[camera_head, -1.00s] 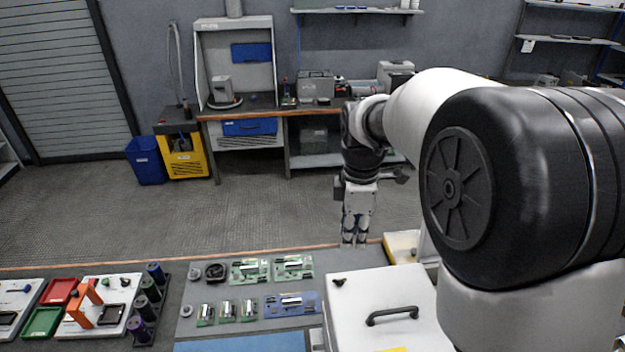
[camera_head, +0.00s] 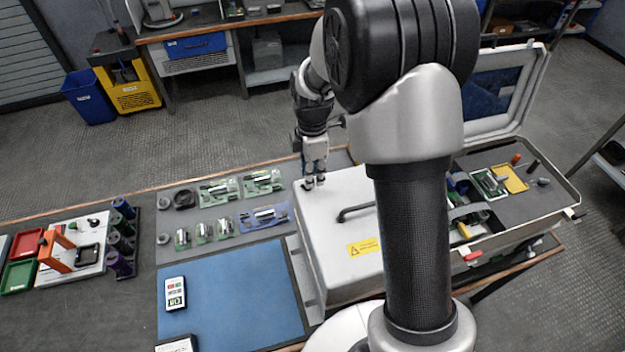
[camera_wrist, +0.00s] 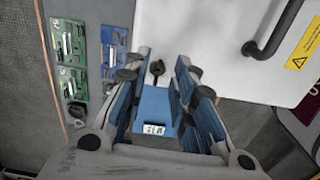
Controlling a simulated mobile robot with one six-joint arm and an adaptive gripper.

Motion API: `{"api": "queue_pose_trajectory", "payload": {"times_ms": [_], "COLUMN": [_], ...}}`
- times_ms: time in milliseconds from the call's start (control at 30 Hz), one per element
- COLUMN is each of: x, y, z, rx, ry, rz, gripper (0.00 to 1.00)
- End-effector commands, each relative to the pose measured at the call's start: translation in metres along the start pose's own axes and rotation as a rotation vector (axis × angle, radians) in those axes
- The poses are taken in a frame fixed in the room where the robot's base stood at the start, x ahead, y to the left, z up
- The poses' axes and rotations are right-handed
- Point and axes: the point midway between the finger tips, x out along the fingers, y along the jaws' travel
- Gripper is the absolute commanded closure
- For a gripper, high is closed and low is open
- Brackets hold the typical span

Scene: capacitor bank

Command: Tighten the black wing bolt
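The black wing bolt (camera_wrist: 157,67) sits on the corner of the white box lid (camera_wrist: 225,45). In the wrist view it shows between the two fingers of my gripper (camera_wrist: 158,70), which are spread apart with blue inner pads. In the head view my gripper (camera_head: 314,181) points down over the far left corner of the white box (camera_head: 325,245), right by the bolt. The bolt is mostly hidden there by the fingertips. I cannot tell whether a finger touches it.
The lid carries a black handle (camera_head: 356,211) and a yellow warning label (camera_head: 364,247). Green and blue circuit boards (camera_head: 262,215) lie left of the box, beside a blue mat (camera_head: 235,290). An open case (camera_head: 535,222) with tools stands to the right.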

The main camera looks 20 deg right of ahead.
Motion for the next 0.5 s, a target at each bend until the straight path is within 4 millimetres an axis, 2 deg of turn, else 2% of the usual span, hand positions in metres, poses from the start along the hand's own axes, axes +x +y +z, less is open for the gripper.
{"api": "queue_pose_trajectory", "payload": {"times_ms": [33, 200, 500], "x": [0.009, 0.024, 0.028], "y": [0.000, 0.000, 0.000], "z": [0.000, 0.000, 0.000], "rx": [0.000, 0.000, 0.000], "ry": [0.000, 0.000, 0.000], "rz": [-0.002, -0.001, 0.000], "gripper": [0.76, 0.76, 0.76]}}
